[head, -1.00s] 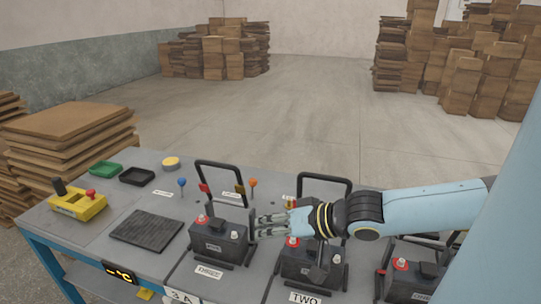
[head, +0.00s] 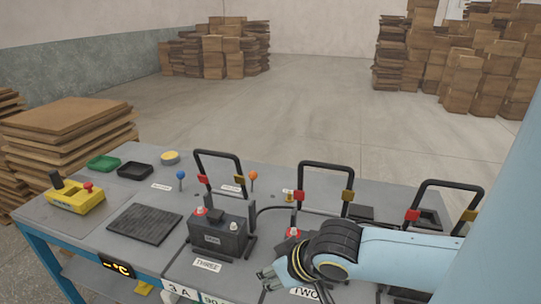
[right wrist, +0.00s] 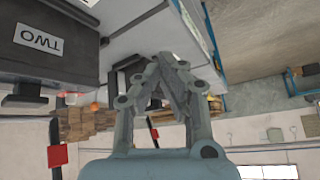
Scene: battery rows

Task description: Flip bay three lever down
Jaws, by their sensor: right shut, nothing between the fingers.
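The bay marked THREE (head: 207,264) holds a dark battery (head: 218,238) under a raised black hoop (head: 220,154). A stick lever with a blue knob (head: 181,175) stands upright behind it to the left. One with an orange knob (head: 252,174) stands upright behind it to the right. Their small labels are unreadable, so I cannot tell which serves bay three. My right gripper (head: 266,278) is shut and empty by the TWO label near the front edge, apart from both levers. It is shut in the right wrist view (right wrist: 166,62) too. My left gripper is not in view.
The battery marked TWO (right wrist: 60,75) is close to my right gripper. Two more black hoops stand on the right (head: 327,165) (head: 452,183). A yellow control box (head: 78,199), a dark mat (head: 145,224) and small trays (head: 135,170) lie on the left.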

